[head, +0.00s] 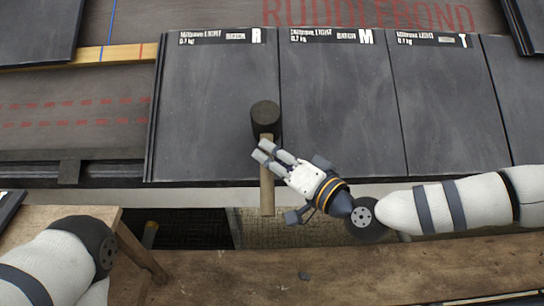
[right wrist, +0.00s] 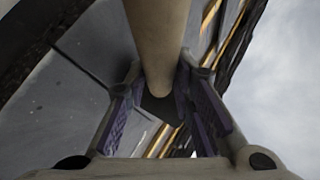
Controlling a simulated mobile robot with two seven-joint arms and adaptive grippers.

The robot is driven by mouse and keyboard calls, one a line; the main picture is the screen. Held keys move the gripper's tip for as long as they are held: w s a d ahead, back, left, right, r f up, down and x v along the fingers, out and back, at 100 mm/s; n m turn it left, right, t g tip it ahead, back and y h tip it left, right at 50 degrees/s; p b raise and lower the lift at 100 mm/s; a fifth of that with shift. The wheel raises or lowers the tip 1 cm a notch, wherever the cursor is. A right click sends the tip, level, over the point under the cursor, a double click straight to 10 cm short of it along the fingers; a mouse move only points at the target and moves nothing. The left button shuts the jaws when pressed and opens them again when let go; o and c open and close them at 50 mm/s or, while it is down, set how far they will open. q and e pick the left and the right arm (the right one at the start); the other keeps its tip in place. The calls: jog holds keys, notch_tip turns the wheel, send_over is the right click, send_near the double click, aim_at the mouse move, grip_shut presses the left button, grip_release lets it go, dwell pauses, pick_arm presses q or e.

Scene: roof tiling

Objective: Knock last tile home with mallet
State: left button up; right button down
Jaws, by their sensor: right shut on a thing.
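The mallet has a dark round head (head: 265,116) and a pale wooden handle (head: 267,194). My right gripper (head: 263,154) is shut on the handle just below the head. In the right wrist view the handle (right wrist: 158,45) runs between the fingers of my right gripper (right wrist: 160,105). The mallet head shows over the lower right part of the tile marked R (head: 205,100), the leftmost tile of the dark row. Whether it touches the tile, I cannot tell. The M tile (head: 335,100) lies to its right. My left gripper is out of view.
The T tile (head: 445,100) and another tile (head: 515,75) continue the row rightward. Left of R are bare underlay (head: 70,115), a wooden batten (head: 90,54) and an upper tile (head: 35,30). A wooden plank (head: 350,270) runs along the front, below the eaves.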

jog(key=shift+r, duration=0.1)
jog(key=s+r+p, duration=0.1)
jog(key=r+p, duration=0.1)
jog(key=s+r+p, duration=0.1)
jog(key=r+p, duration=0.1)
jog(key=p, duration=0.1)
jog(key=s+r+p, duration=0.2)
jog(key=r, duration=0.1)
jog(key=shift+a+r+p, duration=0.1)
jog(key=shift+p, duration=0.2)
jog(key=shift+s+r+p, duration=0.25)
jog(key=shift+r+p, duration=0.1)
jog(key=shift+p, duration=0.05)
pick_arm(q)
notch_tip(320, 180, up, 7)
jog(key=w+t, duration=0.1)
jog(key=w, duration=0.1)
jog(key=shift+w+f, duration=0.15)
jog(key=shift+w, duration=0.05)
pick_arm(e)
jog(key=shift+f, duration=0.1)
